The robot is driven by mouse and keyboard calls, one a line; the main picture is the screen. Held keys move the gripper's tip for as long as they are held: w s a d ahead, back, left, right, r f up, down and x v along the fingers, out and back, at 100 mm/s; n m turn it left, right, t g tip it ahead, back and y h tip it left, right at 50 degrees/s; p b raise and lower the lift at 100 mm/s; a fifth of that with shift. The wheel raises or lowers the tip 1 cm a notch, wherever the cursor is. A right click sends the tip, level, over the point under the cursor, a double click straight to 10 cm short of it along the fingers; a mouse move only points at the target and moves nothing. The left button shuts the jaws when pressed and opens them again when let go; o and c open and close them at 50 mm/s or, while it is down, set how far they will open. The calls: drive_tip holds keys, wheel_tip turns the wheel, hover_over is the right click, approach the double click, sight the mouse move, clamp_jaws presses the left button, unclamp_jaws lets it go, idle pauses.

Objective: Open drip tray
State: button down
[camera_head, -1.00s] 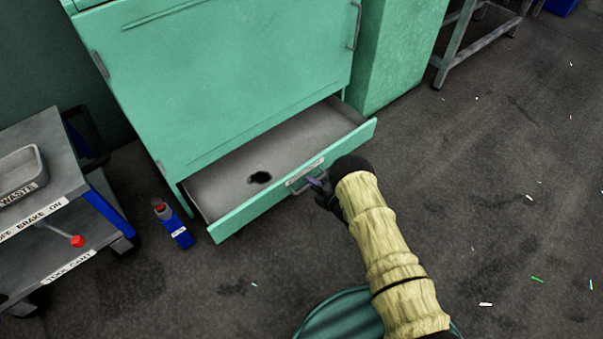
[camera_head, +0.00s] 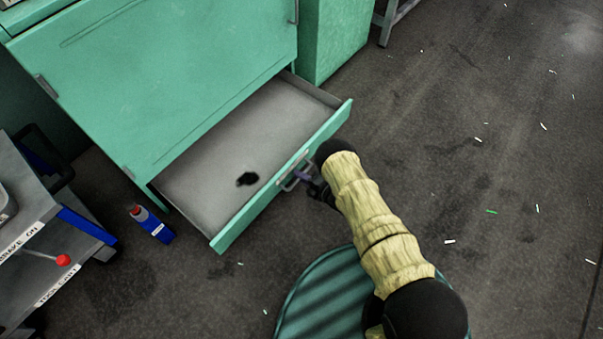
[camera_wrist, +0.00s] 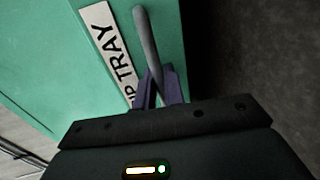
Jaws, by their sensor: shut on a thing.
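The drip tray (camera_head: 215,155) is a grey drawer with a green front, pulled well out from the bottom of the green press cabinet. A dark blotch (camera_head: 247,179) lies on its floor. Its bar handle (camera_head: 285,180) is on the front panel. In the wrist view the handle (camera_wrist: 146,40) runs beside a white label ending in "IP TRAY" (camera_wrist: 108,45). My gripper (camera_head: 307,178) is at the handle, and its purple fingers (camera_wrist: 159,88) are shut around the bar. The far part of the grip is hidden by the fingers and my wrist.
A tool cart (camera_head: 50,255) is at the far left. A metal stand (camera_head: 390,20) is at the top. Open floor with small scraps lies to the right.

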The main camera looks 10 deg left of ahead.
drive_tip(key=shift+s+a+f, duration=0.1)
drive_tip(key=shift+s, duration=0.15)
drive_tip(key=c, duration=1.7)
unclamp_jaws()
drive_tip(key=shift+w, duration=0.1)
drive_tip(key=p+v, duration=0.5)
drive_tip(key=v, duration=0.7)
drive_tip(key=shift+w, duration=0.1)
